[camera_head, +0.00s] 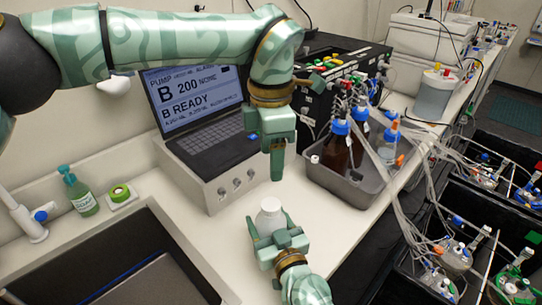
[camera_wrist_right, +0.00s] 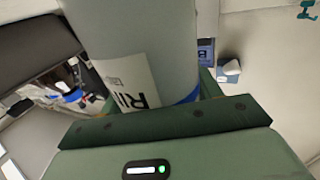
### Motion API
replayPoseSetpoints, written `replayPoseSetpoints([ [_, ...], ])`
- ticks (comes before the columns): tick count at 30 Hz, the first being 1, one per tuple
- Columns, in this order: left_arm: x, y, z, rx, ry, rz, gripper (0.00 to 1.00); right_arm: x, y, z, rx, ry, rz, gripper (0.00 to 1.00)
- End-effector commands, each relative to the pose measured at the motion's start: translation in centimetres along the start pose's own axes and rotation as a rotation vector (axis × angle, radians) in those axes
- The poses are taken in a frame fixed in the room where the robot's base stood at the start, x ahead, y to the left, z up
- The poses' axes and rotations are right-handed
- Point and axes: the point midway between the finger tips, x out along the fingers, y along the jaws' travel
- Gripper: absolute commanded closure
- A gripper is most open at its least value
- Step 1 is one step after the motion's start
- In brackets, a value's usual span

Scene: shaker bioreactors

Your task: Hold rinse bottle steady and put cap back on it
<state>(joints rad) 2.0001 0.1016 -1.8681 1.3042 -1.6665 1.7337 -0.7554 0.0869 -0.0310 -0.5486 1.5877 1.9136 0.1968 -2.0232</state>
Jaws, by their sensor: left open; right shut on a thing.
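The rinse bottle (camera_head: 270,214) is white and stands upright at the front edge of the bench, between the fingers of my right gripper (camera_head: 268,228). In the right wrist view the bottle (camera_wrist_right: 150,45) fills the upper middle, with part of a black-lettered label and a blue band low on it. My right gripper is shut on the bottle. My left gripper (camera_head: 278,165) points down above and slightly right of the bottle, apart from it. It is open, seen nearly edge-on, and I see nothing between its fingers. I cannot make out a loose cap for certain.
A laptop (camera_head: 203,105) sits on a grey box (camera_head: 218,183) behind the bottle. A grey tray (camera_head: 374,196) with blue-capped bottles and tubing stands to the right. A green soap bottle (camera_head: 80,193) and a sink (camera_head: 120,262) are at the left. Dark crates (camera_head: 480,226) lie far right.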

Motion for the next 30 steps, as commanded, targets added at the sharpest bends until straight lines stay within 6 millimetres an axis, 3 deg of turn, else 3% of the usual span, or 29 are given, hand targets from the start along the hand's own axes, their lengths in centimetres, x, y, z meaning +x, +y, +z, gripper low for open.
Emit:
replayPoseSetpoints([
  [1,0.0,0.0,0.0,0.0,0.0,0.0,0.38,0.0,0.0,0.1,0.0,-0.001,0.0,1.0],
  [2,0.0,0.0,0.0,0.0,0.0,0.0,0.38,0.0,0.0,0.0,0.0,-0.001,0.0,0.34],
  [4,0.0,0.0,0.0,0.0,0.0,0.0,0.38,0.0,0.0,0.0,0.0,-0.001,0.0,0.15],
  [5,0.0,0.0,0.0,0.0,0.0,0.0,0.38,0.0,0.0,0.0,0.0,-0.001,0.0,0.11],
  [17,-0.2,0.0,0.0,0.0,0.0,0.001,0.38,-0.9,0.0,0.0,0.0,-0.001,0.0,0.11],
  [20,-0.6,-0.1,0.0,0.0,-0.001,0.003,0.38,-2.6,0.0,0.0,-0.002,-0.001,-0.001,0.11],
  [30,-1.1,-0.1,0.0,0.0,-0.001,0.004,0.38,-10.8,0.0,0.2,-0.001,-0.004,-0.001,0.11],
])
